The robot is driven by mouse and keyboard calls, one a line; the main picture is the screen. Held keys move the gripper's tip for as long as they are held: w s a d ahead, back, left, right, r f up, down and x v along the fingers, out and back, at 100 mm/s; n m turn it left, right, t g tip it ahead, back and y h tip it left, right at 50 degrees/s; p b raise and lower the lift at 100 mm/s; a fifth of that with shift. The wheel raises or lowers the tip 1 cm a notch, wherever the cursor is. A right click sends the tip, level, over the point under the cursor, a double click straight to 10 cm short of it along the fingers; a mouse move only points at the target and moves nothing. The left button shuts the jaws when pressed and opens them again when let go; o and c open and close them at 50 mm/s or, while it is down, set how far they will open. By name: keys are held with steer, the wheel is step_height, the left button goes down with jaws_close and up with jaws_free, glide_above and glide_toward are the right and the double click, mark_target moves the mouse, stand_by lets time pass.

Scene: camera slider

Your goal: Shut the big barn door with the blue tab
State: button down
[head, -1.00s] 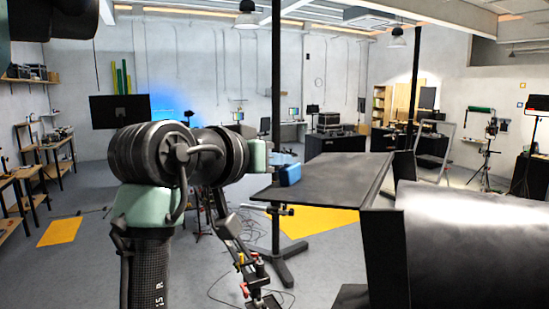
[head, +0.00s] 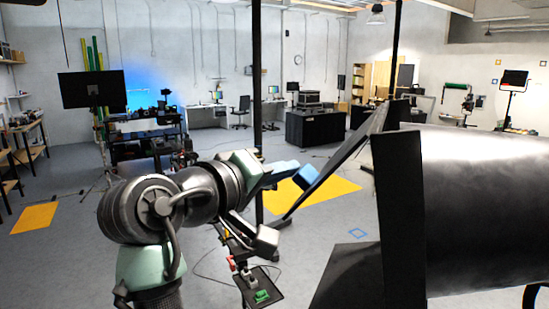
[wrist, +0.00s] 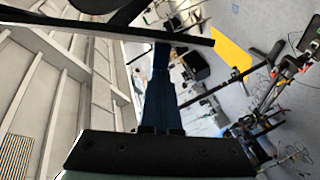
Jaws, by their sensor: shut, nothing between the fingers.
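The big barn door (head: 348,148) is a dark flat plate on the left side of the black lamp housing (head: 485,210). It shows almost edge-on in the head view, as a slanting strip. Its blue tab (head: 306,179) sticks out on the left side of it. My gripper (head: 292,168) has blue fingers, shut and empty, with their tips close to the tab; I cannot tell if they touch. In the wrist view the fingers (wrist: 160,98) point up to a dark plate edge (wrist: 110,30), and the tab cannot be told apart.
Another black flap (head: 400,215) stands upright at the lamp's front, and a dark flap (head: 348,275) lies below. A thin black pole (head: 257,80) stands behind my gripper. A small stand with colored clamps (head: 250,275) is under my arm. Open floor lies beyond.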

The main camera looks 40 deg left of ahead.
steer(key=w+d+f+n+t+b, duration=0.1)
steer(key=w+d+f+n+b, duration=0.1)
steer(key=d+f+n, duration=0.4)
steer(key=shift+d+f+n+t+h+b, duration=0.25)
steer(key=shift+d+n+t+h+b, duration=0.35)
steer(key=shift+d, duration=1.25)
steer(key=shift+w, duration=0.1)
